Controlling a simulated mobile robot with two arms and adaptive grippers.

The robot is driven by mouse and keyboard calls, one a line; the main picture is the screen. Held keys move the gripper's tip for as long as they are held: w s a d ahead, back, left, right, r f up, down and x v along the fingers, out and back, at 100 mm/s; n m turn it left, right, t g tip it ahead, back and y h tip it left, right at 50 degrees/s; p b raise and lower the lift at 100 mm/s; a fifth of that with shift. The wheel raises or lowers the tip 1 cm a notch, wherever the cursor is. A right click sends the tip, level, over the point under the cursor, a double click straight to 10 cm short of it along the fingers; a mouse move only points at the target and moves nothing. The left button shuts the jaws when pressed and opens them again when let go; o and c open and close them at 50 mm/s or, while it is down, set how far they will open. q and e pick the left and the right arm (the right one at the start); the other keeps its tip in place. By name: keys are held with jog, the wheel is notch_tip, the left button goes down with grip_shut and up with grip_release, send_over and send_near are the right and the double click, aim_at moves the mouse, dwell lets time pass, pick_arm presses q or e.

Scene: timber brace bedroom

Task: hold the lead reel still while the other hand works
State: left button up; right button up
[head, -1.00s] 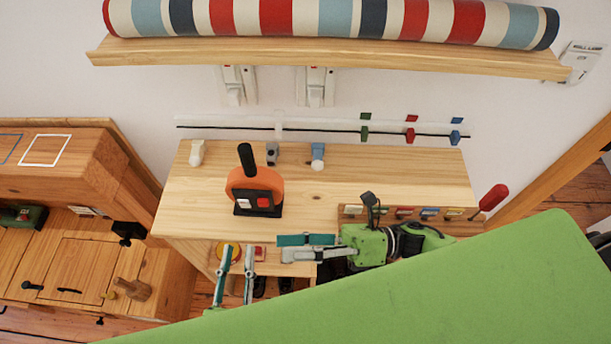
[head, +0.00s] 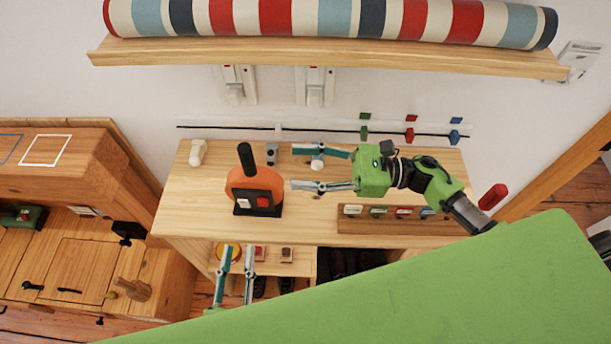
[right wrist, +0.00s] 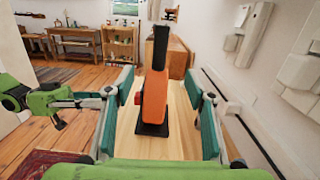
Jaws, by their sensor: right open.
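The lead reel (head: 240,182) is an orange drum with a black upright handle and black base. It stands upright on the wooden bench top (head: 330,220), left of its middle in the head view. My right gripper (head: 293,168) is open and empty above the bench, its fingertips pointing left and just short of the reel. In the right wrist view the reel (right wrist: 155,98) shows between the two spread teal fingers, touching neither. My left gripper (head: 237,247) is open and empty at the bench's front edge, below the reel in the picture.
A rack of coloured tags (head: 385,222) lies along the front right of the bench. Small plugs, including a white one (head: 197,152) and a grey one (head: 271,154), stand at the back. A red handle (head: 493,197) stands at the right end. The shelf (head: 330,57) overhangs behind.

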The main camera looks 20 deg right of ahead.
notch_tip(320, 180, down, 3)
jog(key=h, duration=0.1)
send_near(233, 175)
jog(key=shift+m, duration=0.4)
jog(key=x, duration=0.8)
jog(key=shift+w+a+f, duration=0.1)
